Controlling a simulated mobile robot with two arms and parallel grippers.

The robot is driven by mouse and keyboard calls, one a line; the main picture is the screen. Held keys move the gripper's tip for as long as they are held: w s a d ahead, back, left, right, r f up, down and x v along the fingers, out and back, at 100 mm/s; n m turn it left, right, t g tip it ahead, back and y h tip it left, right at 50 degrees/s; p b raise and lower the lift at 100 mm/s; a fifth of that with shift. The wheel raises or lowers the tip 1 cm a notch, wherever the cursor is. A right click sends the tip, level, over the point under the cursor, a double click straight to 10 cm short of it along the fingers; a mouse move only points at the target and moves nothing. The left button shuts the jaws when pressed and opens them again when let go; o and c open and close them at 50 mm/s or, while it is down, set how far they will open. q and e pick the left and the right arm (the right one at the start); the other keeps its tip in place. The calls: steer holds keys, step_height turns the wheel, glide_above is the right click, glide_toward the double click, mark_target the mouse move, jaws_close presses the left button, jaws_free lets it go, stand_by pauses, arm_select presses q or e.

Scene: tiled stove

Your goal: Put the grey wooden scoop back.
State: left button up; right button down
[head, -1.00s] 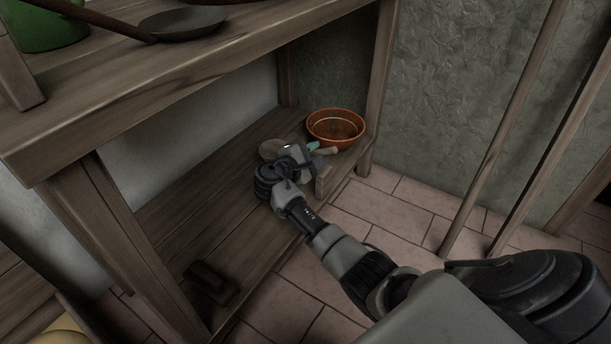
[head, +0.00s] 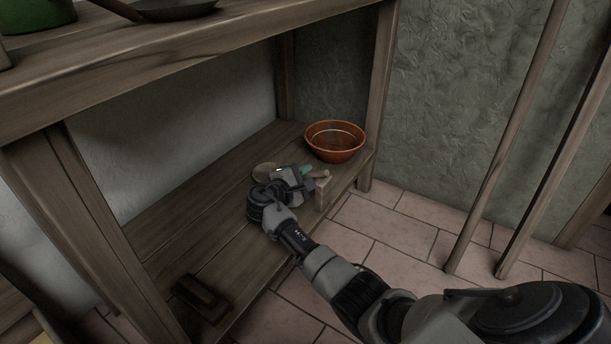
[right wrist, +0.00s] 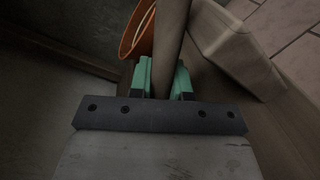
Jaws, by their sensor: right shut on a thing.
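The grey wooden scoop shows in the head view as a rounded end (head: 264,171) left of my right gripper and a handle end to its right. My right gripper (head: 304,172) is low over the lower shelf (head: 185,200), shut on the scoop. In the right wrist view the green fingers (right wrist: 163,80) stand on both sides of the scoop's handle (right wrist: 173,40). The gripper hides the scoop's middle, and I cannot tell whether the scoop touches the shelf. My left gripper is not in view.
An orange-brown bowl (head: 335,142) stands just behind the gripper, at the shelf's right end. A wooden block (head: 322,193) is at the front edge beside the gripper. A dark wooden object (head: 200,297) lies at the near end. The shelf between is clear. The upper board (head: 190,60) overhangs.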

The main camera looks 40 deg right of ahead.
steer(key=c, duration=1.1)
jaws_free()
steer(key=shift+r, duration=0.1)
steer(key=shift+s+a+r+p, duration=0.1)
steer(key=shift+a+r+p, duration=0.05)
steer(key=shift+a+p, duration=0.25)
steer(key=p+v, duration=0.7)
steer(key=v, duration=0.3)
steer(key=shift+a, duration=0.15)
steer(key=shift+s+a, duration=0.2)
steer(key=shift+a, duration=0.2)
steer(key=shift+s, duration=0.1)
